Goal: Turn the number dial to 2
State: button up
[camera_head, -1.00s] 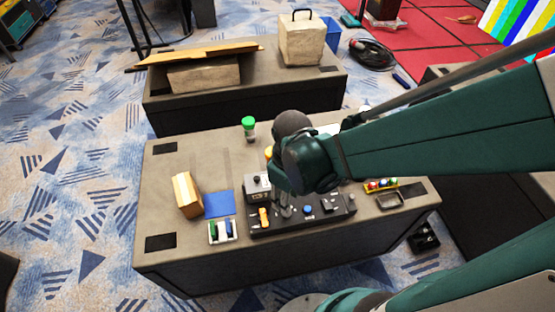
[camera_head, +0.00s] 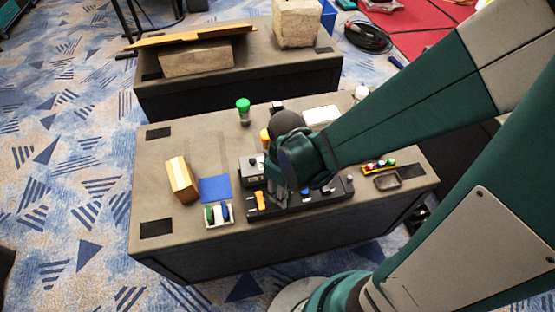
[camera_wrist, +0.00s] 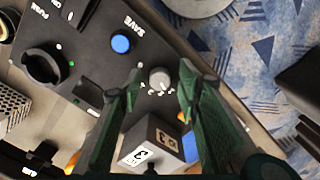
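The number dial (camera_wrist: 160,78) is a small grey-white knob with small white marks around it on the black control panel (camera_wrist: 85,55). In the wrist view it lies between the tips of my gripper (camera_wrist: 160,80), whose two green fingers are apart, one on each side. I cannot tell whether they touch it or which number it points to. In the head view my gripper (camera_head: 278,198) points down at the panel (camera_head: 325,196), between an orange switch (camera_head: 261,200) and a blue button (camera_head: 306,191). The dial is hidden there.
On the panel are a blue SAVE button (camera_wrist: 121,43) and a large black knob (camera_wrist: 45,65). A grey box marked 03 (camera_wrist: 152,140) shows close by the fingers.

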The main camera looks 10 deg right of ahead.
jog(key=c, duration=0.9)
jog(key=shift+m, duration=2.9)
jog(key=shift+b, duration=0.3)
jog(key=o, duration=0.9)
jog(key=shift+r, duration=0.15)
